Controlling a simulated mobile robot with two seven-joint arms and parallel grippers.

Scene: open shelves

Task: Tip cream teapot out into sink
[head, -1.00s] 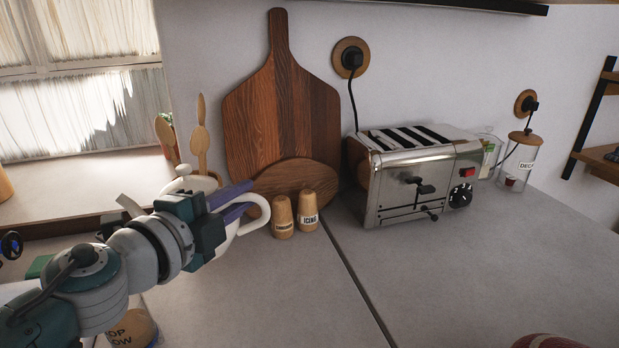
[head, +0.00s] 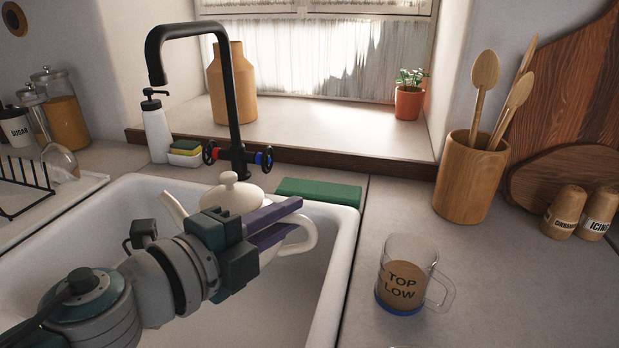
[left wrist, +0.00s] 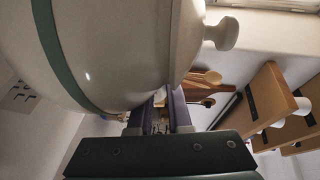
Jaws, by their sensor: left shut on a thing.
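The cream teapot (head: 232,197) hangs over the sink (head: 340,262), roughly upright, with its round-knobbed lid on. Its spout points left and its curved handle is to the right. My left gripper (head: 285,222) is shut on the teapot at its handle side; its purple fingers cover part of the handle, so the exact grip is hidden. In the left wrist view the teapot (left wrist: 140,50) fills the upper left, with its lid knob at the top. The sink is a white basin, and its bottom is partly hidden by my arm. My right gripper is not in view.
A black tap (head: 235,110) arches behind the sink. A green sponge block (head: 318,192) lies at the back rim. A soap bottle (head: 156,130) stands behind left. A glass mug (head: 405,275) and a wooden utensil pot (head: 469,180) stand on the right counter.

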